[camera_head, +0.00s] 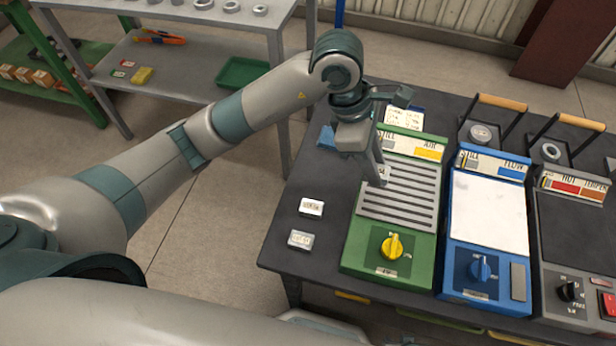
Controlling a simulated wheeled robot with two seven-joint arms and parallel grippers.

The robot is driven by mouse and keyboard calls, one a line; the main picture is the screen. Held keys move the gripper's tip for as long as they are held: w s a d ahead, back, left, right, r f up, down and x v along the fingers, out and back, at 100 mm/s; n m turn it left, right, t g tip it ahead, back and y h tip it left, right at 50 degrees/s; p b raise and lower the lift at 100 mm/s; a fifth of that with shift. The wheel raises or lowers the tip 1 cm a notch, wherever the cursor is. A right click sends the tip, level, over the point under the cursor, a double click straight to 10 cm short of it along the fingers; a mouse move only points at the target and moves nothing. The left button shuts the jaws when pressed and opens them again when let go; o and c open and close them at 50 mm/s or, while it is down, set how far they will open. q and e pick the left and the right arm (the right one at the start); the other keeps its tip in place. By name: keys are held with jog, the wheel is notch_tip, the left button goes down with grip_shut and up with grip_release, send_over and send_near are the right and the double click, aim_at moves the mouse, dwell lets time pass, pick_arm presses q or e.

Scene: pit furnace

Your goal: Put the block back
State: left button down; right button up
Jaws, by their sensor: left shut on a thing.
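My left gripper (378,176) points down over the upper left part of the green station's slatted plate (405,205). It is shut on a small pale block (384,173), mostly hidden by the fingers. I cannot tell whether the block touches the plate. Two small silver, labelled blocks, one upper (312,207) and one lower (300,240), lie on the dark table left of the green station. My right gripper is not in view.
The dark table (280,250) also bears a blue station with a white plate (488,212) and a grey station (578,235). Handled tools (482,133) stand behind them. A grey shelf (190,75) is at the back left.

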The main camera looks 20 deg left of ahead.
pick_arm(q)
jog(key=shift+r, duration=0.1)
pick_arm(e)
jog(key=shift+w+a, duration=0.1)
